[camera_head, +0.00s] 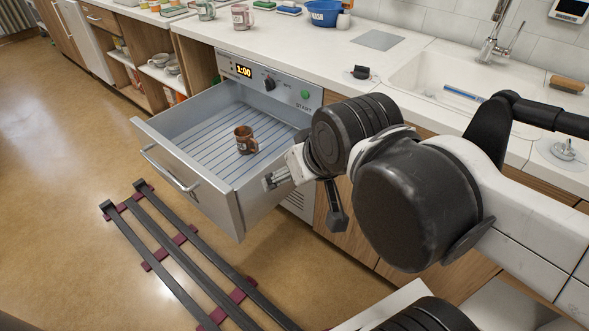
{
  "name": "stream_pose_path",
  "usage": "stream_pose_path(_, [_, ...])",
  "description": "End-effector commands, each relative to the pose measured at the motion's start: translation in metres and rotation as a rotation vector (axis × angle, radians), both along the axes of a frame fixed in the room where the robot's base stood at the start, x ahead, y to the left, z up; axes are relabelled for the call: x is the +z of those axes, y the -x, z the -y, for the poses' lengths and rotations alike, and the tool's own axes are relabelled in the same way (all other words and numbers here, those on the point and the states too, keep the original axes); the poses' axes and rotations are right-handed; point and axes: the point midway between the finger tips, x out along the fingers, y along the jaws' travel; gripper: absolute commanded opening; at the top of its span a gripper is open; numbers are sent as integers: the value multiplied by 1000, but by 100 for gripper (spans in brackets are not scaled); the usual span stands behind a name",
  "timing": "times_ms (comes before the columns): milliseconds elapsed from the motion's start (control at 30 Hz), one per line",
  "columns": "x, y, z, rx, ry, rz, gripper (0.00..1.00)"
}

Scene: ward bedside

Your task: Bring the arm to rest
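My arm reaches in from the right, in front of the counter. My gripper (277,180) is at the right side of an open drawer (180,187), near its right wall. The arm covers part of the gripper, and I cannot tell how far its fingers are apart or whether they touch the drawer wall. I see nothing held in it. A brown mug (246,142) stands upright on the ribbed floor of the drawer, to the left of the gripper and apart from it.
The appliance panel (268,80) shows 1:00, a dark knob and a green START button. The counter (300,44) holds a blue bowl (323,12), mugs and a sink (435,80). Rails (185,255) lie on the floor. Open floor (60,150) is at the left.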

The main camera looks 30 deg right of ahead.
Motion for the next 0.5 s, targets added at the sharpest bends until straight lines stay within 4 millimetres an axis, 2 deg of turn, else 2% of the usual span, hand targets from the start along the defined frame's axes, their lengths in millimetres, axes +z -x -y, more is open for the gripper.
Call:
stream_pose_path(133, [5, 0, 0, 0, 0, 0, 77])
stream_pose_path(233, [16, 0, 0, 1, 1, 0, 77])
stream_pose_path(500, [67, 0, 0, 1, 1, -1, 77])
